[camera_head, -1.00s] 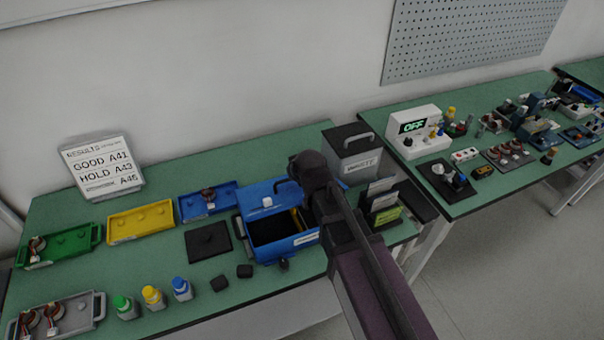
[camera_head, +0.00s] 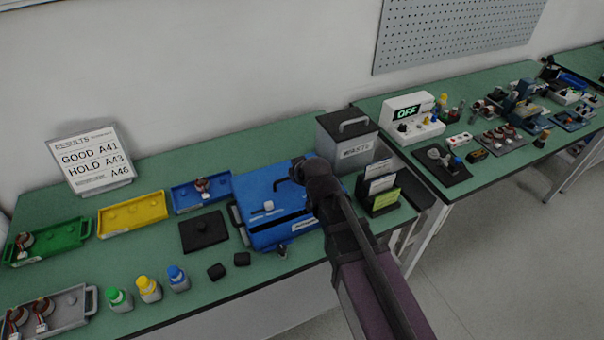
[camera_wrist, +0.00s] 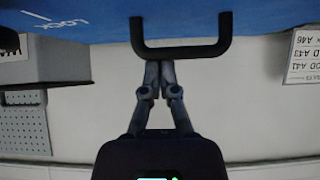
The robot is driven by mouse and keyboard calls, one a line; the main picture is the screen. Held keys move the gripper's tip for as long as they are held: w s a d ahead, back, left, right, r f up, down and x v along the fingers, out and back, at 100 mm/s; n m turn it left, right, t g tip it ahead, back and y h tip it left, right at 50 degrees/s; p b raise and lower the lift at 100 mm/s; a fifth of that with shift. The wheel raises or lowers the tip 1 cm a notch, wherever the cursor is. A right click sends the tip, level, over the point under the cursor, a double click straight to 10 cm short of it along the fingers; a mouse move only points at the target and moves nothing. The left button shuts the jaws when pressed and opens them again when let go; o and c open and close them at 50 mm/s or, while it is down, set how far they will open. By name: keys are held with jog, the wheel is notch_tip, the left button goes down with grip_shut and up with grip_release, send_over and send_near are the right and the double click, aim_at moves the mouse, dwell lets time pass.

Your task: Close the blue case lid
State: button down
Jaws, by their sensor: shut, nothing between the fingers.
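The blue case (camera_head: 276,240) stands on the green bench, left of my arm in the head view. Its blue lid (camera_head: 262,185) slopes low over it, with a dark gap showing along the front, so it is not flush. In the wrist view the lid (camera_wrist: 95,18) fills the top, with the word LOCK and a black handle (camera_wrist: 190,51). My gripper (camera_wrist: 163,66) is shut and empty, its fingertips close by the handle; whether they touch is unclear. In the head view my wrist covers the lid's right side and hides the fingers.
A grey waste bin (camera_head: 346,148) and a card holder (camera_head: 379,190) stand close right of the case. A black square plate (camera_head: 204,232) and a blue tray (camera_head: 190,200) lie to its left.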

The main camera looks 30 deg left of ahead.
aim_at(298, 190)
jog(key=shift+s+d+f+b, duration=0.15)
jog(key=shift+d+f+b, duration=0.1)
jog(key=shift+f+b, duration=0.2)
jog(key=shift+s+d+f+b, duration=0.1)
jog(key=shift+d+f+b, duration=0.2)
jog(key=shift+f, duration=0.2)
jog(key=shift+s+d+f+b, duration=0.25)
jog(key=shift+s+f+b, duration=0.05)
jog(key=shift+b, duration=0.05)
jog(key=shift+d, duration=0.1)
jog(key=shift+r, duration=0.2)
jog(key=shift+w+r+p, duration=0.2)
jog(key=shift+r+p, duration=0.25)
jog(key=shift+p, duration=0.35)
jog(key=shift+r+p, duration=0.3)
jog(key=shift+r, duration=0.1)
jog(key=shift+s+a+f, duration=0.1)
jog(key=shift+a, duration=0.1)
